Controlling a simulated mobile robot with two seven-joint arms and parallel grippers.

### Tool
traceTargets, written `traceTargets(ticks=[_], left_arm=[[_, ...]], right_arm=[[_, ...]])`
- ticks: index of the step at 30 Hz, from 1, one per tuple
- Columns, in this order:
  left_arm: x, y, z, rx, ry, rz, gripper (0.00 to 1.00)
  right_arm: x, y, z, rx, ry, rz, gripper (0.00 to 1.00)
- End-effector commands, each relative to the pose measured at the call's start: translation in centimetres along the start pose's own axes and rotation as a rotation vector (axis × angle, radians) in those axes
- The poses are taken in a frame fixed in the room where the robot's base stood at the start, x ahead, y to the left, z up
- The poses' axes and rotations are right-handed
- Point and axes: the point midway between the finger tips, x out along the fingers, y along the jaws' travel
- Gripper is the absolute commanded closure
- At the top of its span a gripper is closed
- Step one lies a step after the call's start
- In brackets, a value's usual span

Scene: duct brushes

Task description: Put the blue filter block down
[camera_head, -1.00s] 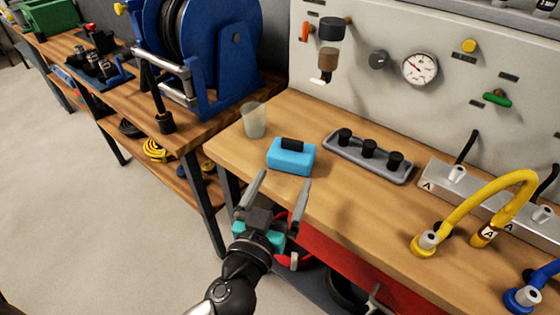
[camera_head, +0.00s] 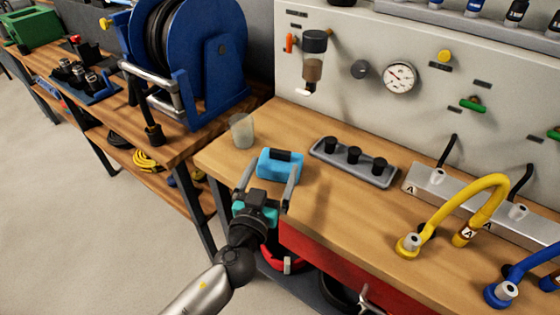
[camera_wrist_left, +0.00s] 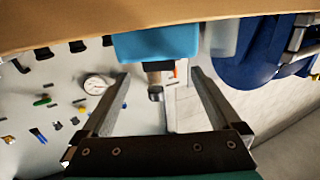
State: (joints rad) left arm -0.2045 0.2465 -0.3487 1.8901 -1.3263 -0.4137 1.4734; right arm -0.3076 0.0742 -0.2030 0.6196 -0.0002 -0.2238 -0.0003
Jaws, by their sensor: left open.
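The blue filter block (camera_head: 279,165), with a black grip on top, sits on the wooden workbench (camera_head: 330,215) near its front left edge. My left gripper (camera_head: 268,177) is open in front of the block, its fingers apart and pointing at it. In the left wrist view the block (camera_wrist_left: 157,43) shows beyond the open fingers (camera_wrist_left: 158,77), between their tips and apart from the rest of the jaw. Whether a finger touches it cannot be told. My right gripper is not in view.
A clear cup (camera_head: 242,130) stands left of the block. A grey tray with black knobs (camera_head: 354,163) lies to its right. A yellow hose (camera_head: 455,210) and a blue hose (camera_head: 530,275) are farther right. A blue hose reel (camera_head: 205,60) stands at the back left.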

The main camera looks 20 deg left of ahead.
Motion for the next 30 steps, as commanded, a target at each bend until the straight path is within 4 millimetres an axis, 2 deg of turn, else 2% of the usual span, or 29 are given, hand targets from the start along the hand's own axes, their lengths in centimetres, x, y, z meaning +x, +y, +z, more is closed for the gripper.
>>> traceTargets(ticks=[8, 18, 28, 30], left_arm=[[1.5, 0.1, -0.2, 0.001, 0.001, 0.001, 0.03], [5.4, 0.2, -0.5, 0.001, 0.000, 0.001, 0.03], [5.9, 0.2, -0.4, -0.001, -0.001, 0.001, 0.03], [5.9, 0.2, -0.4, -0.001, -0.001, 0.000, 0.08]], right_arm=[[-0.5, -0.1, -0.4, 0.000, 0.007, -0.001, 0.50], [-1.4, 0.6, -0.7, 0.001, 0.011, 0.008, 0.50], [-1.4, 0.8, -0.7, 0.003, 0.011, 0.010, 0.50], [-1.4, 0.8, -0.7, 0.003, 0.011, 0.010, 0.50]])
